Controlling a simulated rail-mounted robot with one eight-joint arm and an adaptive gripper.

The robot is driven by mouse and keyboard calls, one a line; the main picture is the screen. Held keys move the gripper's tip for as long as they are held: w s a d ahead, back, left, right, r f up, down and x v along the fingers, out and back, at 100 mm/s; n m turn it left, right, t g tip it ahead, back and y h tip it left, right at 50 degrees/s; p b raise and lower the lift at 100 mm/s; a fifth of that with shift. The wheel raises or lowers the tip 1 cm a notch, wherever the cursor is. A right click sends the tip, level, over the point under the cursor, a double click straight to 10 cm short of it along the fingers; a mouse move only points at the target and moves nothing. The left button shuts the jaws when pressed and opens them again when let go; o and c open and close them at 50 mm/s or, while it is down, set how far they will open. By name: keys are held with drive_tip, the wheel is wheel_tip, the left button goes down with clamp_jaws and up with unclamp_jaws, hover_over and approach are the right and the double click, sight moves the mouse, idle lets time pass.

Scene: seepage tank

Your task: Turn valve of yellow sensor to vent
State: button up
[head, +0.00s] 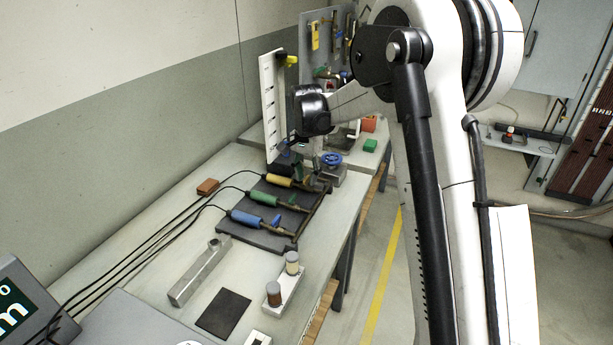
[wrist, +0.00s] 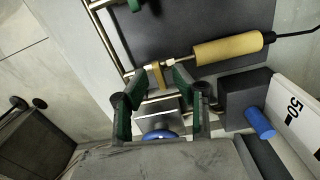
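The yellow sensor (head: 279,181) is the farthest of three sensors on a dark plate in the head view. It also shows in the wrist view (wrist: 228,48), at the upper right, joined by a thin metal stem to a pipe fitting. A small brass-coloured valve lever (wrist: 157,76) is at that fitting. My gripper (wrist: 160,82) is open, with its green-padded fingers on either side of the lever. I cannot tell whether either pad touches it. In the head view my gripper (head: 297,160) hangs just above the yellow sensor's end of the plate, partly hiding the fitting.
The green sensor (head: 263,199) and blue sensor (head: 247,218) lie nearer on the same plate (head: 262,240), with cables running left. A blue handwheel (head: 331,159) stands right of my gripper, and a white scale board (head: 272,105) stands behind. A metal channel (head: 200,270) lies in front.

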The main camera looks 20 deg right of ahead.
sight(307, 178)
wheel_tip(307, 178, up, 12)
idle(0.5)
drive_tip(key=s+r+n+t, duration=0.2)
drive_tip(key=s+r, duration=0.2)
drive_tip(key=s, duration=0.6)
drive_tip(key=s+r+n+t, duration=0.1)
drive_tip(key=s+r+n, duration=0.15)
drive_tip(key=s, duration=0.65)
drive_tip(key=s+f+n+t, duration=0.2)
drive_tip(key=s+f, duration=0.1)
drive_tip(key=s, duration=0.6)
drive_tip(key=s+f+n+t, duration=0.2)
drive_tip(key=s+f, duration=0.1)
drive_tip(key=s, duration=0.7)
drive_tip(key=shift+f, duration=0.4)
